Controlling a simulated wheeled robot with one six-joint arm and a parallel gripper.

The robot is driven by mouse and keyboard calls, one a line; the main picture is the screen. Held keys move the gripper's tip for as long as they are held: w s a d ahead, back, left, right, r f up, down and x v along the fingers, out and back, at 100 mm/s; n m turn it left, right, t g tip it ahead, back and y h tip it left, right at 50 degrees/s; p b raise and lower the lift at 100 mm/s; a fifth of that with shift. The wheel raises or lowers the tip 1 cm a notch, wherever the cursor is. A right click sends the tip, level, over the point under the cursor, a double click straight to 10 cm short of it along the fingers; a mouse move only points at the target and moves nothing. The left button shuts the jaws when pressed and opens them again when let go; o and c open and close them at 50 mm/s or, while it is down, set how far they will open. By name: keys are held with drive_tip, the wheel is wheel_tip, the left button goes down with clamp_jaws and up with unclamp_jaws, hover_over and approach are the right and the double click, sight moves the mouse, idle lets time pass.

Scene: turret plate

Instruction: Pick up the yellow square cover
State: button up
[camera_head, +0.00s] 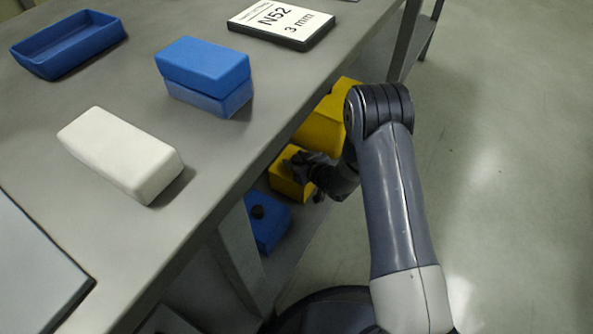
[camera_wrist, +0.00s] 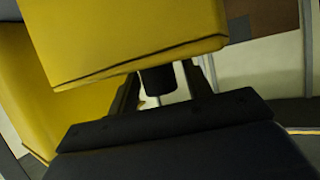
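The yellow square cover (camera_wrist: 135,35) fills the upper middle of the wrist view, with a dark seam near its lower edge and a dark knob (camera_wrist: 157,80) sticking out from it. In the head view it appears to belong to the smaller yellow box (camera_head: 285,180), low beneath the table edge and partly hidden by my gripper (camera_head: 306,166). In the wrist view my gripper's fingers (camera_wrist: 160,78) stand on either side of the knob. A light gap shows between the knob and the right finger, so they look open around it. Finger contact on the left is unclear.
A larger yellow box (camera_head: 324,122) stands behind, and a blue box with a dark knob (camera_head: 268,226) in front. The grey tabletop (camera_head: 120,205) overhangs them and carries a white block (camera_head: 115,150), blue box (camera_head: 205,75), blue tray (camera_head: 65,45) and N52 case (camera_head: 285,22). Floor at right is clear.

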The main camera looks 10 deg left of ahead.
clamp_jaws()
idle(0.5)
